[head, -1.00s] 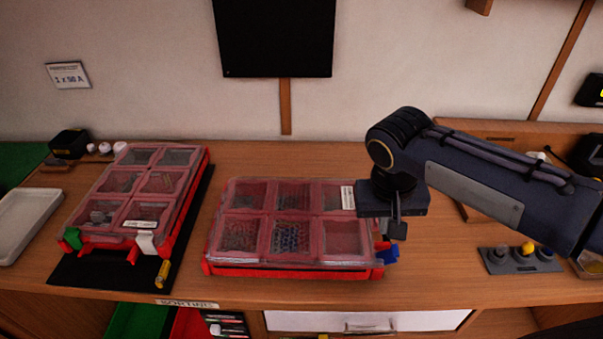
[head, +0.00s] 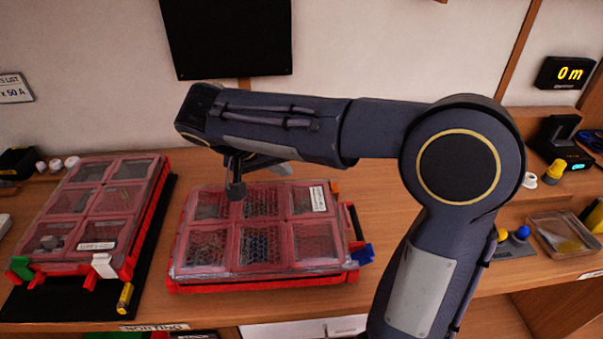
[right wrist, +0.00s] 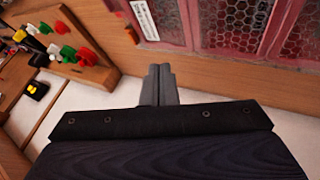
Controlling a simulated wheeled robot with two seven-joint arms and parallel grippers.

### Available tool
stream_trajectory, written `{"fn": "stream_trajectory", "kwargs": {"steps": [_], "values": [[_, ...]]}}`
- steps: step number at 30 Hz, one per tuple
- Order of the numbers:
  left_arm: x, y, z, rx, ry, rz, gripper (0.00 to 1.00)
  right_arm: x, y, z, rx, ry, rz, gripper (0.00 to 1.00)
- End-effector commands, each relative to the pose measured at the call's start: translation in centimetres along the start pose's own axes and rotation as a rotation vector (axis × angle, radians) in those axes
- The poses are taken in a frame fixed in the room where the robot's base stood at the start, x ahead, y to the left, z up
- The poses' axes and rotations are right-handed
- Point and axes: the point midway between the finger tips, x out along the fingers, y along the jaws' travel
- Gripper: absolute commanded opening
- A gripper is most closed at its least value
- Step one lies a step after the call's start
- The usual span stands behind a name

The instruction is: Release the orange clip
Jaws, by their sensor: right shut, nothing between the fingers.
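The middle case (head: 172,262) is red with a clear lid over several compartments. A small orange piece, which looks like the orange clip (head: 335,187), shows at its back right corner. A blue clip (head: 362,254) sticks out at its front right corner. My right gripper (head: 236,190) hangs over the left back part of the lid, well left of the orange piece. In the right wrist view its fingers (right wrist: 158,84) are together and empty, with the case's edge beyond them. Whether the fingertips touch anything is not clear. My left gripper is out of view.
A second red case (head: 150,215) with green and white clips stands on a black mat at left. My right arm crosses the table's right side. A small clear tray (head: 560,232) lies at far right. A rack (right wrist: 75,60) with red, green and white pieces shows in the wrist view.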

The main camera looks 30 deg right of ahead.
Motion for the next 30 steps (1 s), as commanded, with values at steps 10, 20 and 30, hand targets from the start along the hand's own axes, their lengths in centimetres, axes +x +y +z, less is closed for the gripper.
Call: {"fn": "stream_trajectory", "kwargs": {"steps": [10, 20, 30], "values": [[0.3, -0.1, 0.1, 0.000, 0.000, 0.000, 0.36, 6.9, 0.1, 0.1, 0.000, -0.004, 0.004, 0.00], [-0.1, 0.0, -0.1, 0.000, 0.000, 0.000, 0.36, 10.6, 2.7, 0.0, 0.002, -0.002, 0.000, 0.00], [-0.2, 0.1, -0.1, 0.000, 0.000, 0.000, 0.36, 11.2, 3.6, 0.0, -0.001, -0.001, -0.001, 0.00]]}}
